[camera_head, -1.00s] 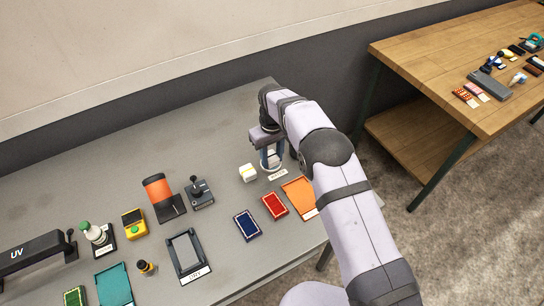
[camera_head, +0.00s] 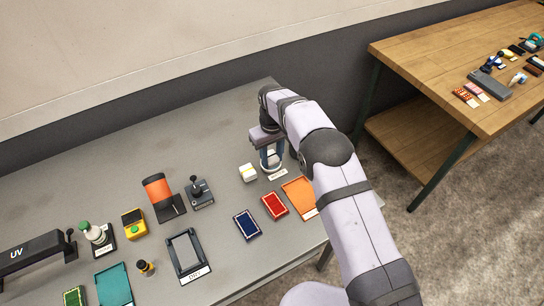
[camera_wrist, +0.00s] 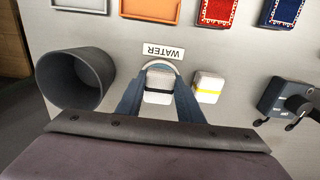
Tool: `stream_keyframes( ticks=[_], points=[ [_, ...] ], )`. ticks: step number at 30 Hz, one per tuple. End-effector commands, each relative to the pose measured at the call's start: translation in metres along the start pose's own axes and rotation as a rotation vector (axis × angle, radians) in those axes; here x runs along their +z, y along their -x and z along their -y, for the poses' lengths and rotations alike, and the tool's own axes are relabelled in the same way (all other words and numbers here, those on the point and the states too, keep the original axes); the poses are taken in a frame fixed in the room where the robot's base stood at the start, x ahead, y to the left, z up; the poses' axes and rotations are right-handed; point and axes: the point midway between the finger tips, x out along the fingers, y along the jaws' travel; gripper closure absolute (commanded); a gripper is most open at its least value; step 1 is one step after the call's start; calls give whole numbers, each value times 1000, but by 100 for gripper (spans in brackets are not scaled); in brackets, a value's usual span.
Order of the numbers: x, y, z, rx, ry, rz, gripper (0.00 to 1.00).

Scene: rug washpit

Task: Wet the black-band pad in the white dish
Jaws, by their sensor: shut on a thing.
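My gripper (camera_wrist: 160,100) points down at the WATER spot and is shut on the black-band pad (camera_wrist: 158,81), a white block with a dark band. The white dish (camera_wrist: 176,67) shows only as a curved pale rim around the far side of the pad. The pad is over or in the dish; I cannot tell whether it touches the bottom or any water. In the head view my gripper (camera_head: 271,158) stands at the dish, which the fingers partly hide.
A yellow-band pad (camera_wrist: 208,88) stands just beside the dish. A WATER label (camera_wrist: 163,51) lies by the dish. A dark cup (camera_wrist: 75,78) stands on the other side. Orange (camera_head: 301,192), red (camera_head: 275,206) and blue (camera_head: 247,225) trays are near.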

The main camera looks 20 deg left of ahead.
Motion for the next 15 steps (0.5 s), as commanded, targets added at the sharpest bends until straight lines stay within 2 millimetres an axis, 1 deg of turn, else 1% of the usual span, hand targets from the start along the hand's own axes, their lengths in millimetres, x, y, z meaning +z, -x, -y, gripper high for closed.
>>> stream_keyframes(
  ticks=[8, 15],
  points=[
    [1, 0, 0, -1, 0, 4, 84],
    [1, 14, 0, 0, 0, 2, 84]
  ],
)
